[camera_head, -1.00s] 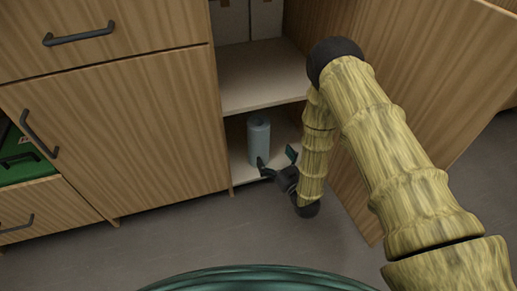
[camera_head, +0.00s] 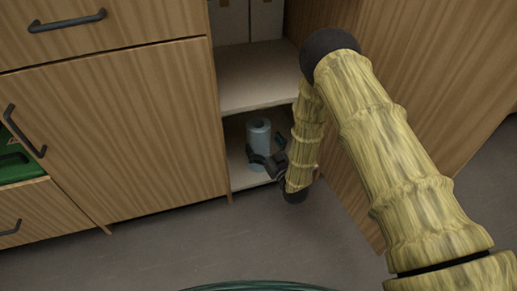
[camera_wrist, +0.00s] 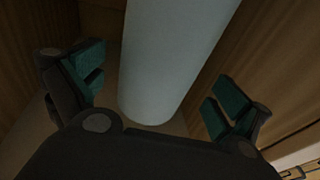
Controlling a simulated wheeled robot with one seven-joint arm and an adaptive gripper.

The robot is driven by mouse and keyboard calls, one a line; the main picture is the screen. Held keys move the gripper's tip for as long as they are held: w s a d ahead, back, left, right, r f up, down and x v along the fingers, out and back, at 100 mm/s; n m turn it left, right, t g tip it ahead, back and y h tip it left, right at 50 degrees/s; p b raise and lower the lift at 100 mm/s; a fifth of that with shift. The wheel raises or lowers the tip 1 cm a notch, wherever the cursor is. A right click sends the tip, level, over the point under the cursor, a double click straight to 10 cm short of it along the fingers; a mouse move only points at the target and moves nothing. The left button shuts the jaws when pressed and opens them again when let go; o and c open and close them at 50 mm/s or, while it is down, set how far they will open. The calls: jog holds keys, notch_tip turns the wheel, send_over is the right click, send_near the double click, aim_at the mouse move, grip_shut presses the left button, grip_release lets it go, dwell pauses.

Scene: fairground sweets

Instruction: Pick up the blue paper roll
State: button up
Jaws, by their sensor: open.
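The blue paper roll (camera_head: 259,134) stands upright on the bottom shelf of the open cabinet. In the wrist view the roll (camera_wrist: 170,60) rises large and pale blue between the two fingers. My gripper (camera_head: 267,150) is at the front of the roll, low down, with its fingers to either side. In the wrist view my gripper (camera_wrist: 160,92) is open, with teal pads left and right of the roll and a visible gap on each side. The lower part of the roll is partly hidden by the gripper in the head view.
The bottom shelf (camera_head: 243,176) is bare around the roll. An upper shelf (camera_head: 255,80) lies above it, with white boxes (camera_head: 230,22) higher up. The open door (camera_head: 410,100) stands to the right of my arm. A closed cabinet front (camera_head: 120,130) is to the left.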

jog(key=b+x, duration=0.2)
jog(key=x, duration=0.1)
jog(key=shift+w+a, duration=0.1)
jog(key=shift+w, duration=0.3)
jog(key=c, duration=1.4)
jog(key=shift+c, duration=0.6)
jog(key=shift+r, duration=0.15)
